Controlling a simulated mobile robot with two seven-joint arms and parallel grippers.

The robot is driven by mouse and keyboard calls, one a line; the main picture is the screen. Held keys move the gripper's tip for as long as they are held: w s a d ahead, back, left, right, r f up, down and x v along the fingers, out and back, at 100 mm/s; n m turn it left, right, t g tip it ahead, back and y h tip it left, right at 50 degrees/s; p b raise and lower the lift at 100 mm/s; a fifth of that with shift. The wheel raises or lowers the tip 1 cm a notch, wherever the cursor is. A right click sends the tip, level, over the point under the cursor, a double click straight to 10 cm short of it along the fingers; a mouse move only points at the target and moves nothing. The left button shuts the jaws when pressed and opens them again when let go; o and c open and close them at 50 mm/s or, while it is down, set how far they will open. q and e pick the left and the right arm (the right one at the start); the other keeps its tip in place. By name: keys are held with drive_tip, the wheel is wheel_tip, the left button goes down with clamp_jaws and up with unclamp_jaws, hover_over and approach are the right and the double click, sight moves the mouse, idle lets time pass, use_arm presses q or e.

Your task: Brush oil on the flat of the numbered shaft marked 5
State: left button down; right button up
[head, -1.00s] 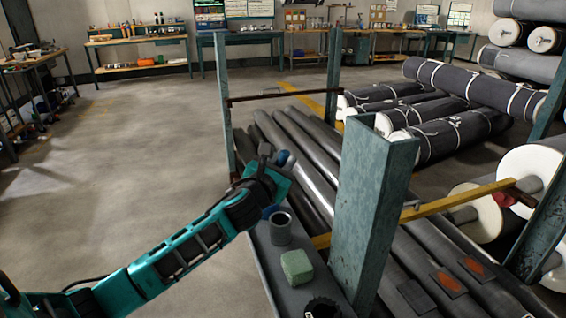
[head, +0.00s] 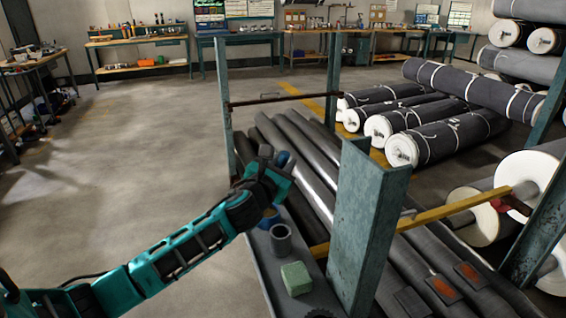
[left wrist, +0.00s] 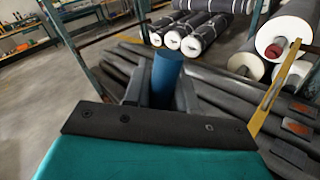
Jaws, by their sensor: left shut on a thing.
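My left gripper (head: 270,172) is over the near left side of the rack, shut on a blue cylindrical thing (left wrist: 167,72). In the left wrist view the blue thing stands up between the two grey fingers; its lower end is hidden there. Long dark grey shafts (head: 310,150) lie side by side in the rack, below and to the right of the gripper. Several nearer ones carry dark and orange patches (head: 467,274), also in the left wrist view (left wrist: 297,128). I cannot read any number. My right gripper is not in view.
A grey ledge (head: 262,270) along the rack's left holds a grey cup (head: 281,238) and a green block (head: 296,278). A thick teal post (head: 365,215) and a yellow bar (head: 430,217) stand close to the right. Wrapped rolls (head: 440,140) lie behind. The floor at left is clear.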

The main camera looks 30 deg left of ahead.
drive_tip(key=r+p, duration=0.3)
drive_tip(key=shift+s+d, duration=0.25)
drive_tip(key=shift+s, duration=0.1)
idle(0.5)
